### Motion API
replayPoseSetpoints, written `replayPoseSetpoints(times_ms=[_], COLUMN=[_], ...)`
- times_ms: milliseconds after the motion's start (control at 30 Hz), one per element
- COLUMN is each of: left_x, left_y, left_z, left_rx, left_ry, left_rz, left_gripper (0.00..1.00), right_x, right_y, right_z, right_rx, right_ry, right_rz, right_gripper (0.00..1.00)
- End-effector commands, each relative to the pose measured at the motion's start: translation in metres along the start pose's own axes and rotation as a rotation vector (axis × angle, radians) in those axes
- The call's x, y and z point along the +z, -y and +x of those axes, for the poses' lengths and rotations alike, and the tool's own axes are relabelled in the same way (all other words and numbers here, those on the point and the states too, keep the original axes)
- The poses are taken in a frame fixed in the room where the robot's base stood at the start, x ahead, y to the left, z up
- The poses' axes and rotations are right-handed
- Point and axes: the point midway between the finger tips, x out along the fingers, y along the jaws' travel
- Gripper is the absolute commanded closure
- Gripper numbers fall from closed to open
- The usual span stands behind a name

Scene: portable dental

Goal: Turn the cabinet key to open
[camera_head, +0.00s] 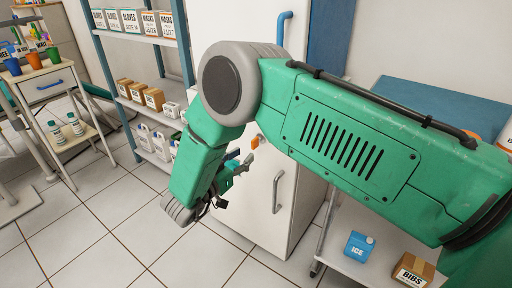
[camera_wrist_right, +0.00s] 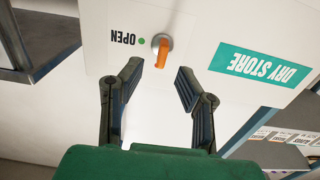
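The orange key (camera_head: 255,141) sits in a round metal lock on the white cabinet (camera_head: 300,200), above and left of a vertical metal handle (camera_head: 277,190). In the wrist view the key (camera_wrist_right: 161,52) appears beyond and between the two fingertips of my right gripper (camera_wrist_right: 158,85), apart from both. That gripper is open and empty. The inverted word OPEN (camera_wrist_right: 123,38) and a green dot (camera_wrist_right: 141,41) lie left of the key there. In the head view my right gripper (camera_head: 240,173) hangs in front of the cabinet, partly hidden by its arm. My left gripper does not show.
A shelf rack (camera_head: 140,37) with boxes and bottles stands left of the cabinet. A small cart (camera_head: 45,82) with cups is farther left. A low shelf with a blue ICE pack (camera_head: 359,246) and a BIBS box (camera_head: 413,271) is at right. Tiled floor is clear at front left.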

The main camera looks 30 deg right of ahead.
Motion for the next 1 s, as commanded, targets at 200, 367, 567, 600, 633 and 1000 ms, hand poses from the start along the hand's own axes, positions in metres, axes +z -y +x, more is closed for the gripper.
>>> replayPoseSetpoints(times_ms=[200, 367, 567, 600, 633, 1000], left_x=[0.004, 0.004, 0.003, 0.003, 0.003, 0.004], left_y=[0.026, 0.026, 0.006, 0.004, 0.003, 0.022], left_z=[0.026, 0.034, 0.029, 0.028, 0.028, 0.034], left_rx=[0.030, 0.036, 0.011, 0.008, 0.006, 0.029], left_ry=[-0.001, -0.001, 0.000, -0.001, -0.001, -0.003], left_rz=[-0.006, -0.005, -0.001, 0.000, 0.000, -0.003], left_gripper=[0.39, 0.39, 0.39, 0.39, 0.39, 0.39], right_x=[-0.007, -0.007, 0.001, 0.000, 0.000, -0.010], right_y=[0.012, 0.010, -0.001, -0.001, -0.001, 0.008], right_z=[0.018, 0.046, 0.083, 0.084, 0.084, 0.062], right_rx=[-0.002, -0.001, -0.001, -0.002, -0.002, -0.003], right_ry=[-0.028, -0.024, -0.001, -0.001, -0.001, -0.024], right_rz=[-0.010, -0.009, -0.001, -0.001, 0.000, -0.007], right_gripper=[0.70, 0.70, 0.70, 0.70, 0.70, 1.00])
